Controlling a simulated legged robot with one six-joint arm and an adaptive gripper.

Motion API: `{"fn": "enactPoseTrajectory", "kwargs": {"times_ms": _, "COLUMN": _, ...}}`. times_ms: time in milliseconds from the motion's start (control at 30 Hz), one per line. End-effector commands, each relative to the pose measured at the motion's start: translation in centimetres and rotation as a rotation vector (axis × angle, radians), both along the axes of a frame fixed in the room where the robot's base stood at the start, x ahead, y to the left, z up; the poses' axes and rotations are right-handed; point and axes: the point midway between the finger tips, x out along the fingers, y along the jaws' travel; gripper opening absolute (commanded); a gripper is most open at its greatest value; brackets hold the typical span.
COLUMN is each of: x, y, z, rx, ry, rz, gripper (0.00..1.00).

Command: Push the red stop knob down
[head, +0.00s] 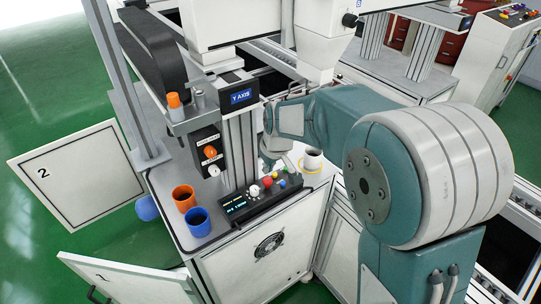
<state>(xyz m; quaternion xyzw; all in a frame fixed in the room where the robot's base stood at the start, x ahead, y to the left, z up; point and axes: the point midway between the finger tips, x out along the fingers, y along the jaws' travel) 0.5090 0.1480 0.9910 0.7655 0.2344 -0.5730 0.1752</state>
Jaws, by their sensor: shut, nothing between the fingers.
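The red knob (267,182) sits on the sloped black control panel (262,207) on the machine's table, between a white knob (254,190) and small green and yellow buttons. My arm reaches in from the right, and my gripper (281,165) is low behind the panel, close to the red knob in the picture. It is small and partly hidden by the wrist and panel. It is shut and empty. I cannot tell whether it touches the knob or the panel.
An orange cup (184,198) and a blue cup (198,222) stand left of the panel. A white cup (312,160) stands to its right. A metal column (238,150) rises behind the panel, with a black switch box (207,150) beside it. Overhead machinery limits the room above.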

Motion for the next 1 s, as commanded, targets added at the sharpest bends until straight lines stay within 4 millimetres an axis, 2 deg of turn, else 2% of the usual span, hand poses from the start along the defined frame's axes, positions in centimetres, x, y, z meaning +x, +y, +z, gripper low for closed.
{"fn": "enactPoseTrajectory", "kwargs": {"times_ms": 100, "x": -0.1, "y": -0.1, "z": -1.7, "rx": -0.001, "ry": 0.003, "rz": 0.0, "gripper": 0.0}}
{"fn": "enactPoseTrajectory", "kwargs": {"times_ms": 200, "x": -0.1, "y": -0.1, "z": -2.5, "rx": -0.001, "ry": 0.001, "rz": 0.001, "gripper": 0.0}}
{"fn": "enactPoseTrajectory", "kwargs": {"times_ms": 600, "x": -0.1, "y": -0.1, "z": -3.0, "rx": 0.0, "ry": -0.001, "rz": 0.0, "gripper": 0.0}}
{"fn": "enactPoseTrajectory", "kwargs": {"times_ms": 800, "x": -0.1, "y": -0.1, "z": -4.9, "rx": -0.001, "ry": 0.002, "rz": -0.001, "gripper": 0.0}}
{"fn": "enactPoseTrajectory", "kwargs": {"times_ms": 1000, "x": -0.1, "y": -0.1, "z": -5.0, "rx": 0.0, "ry": 0.002, "rz": 0.0, "gripper": 0.0}}
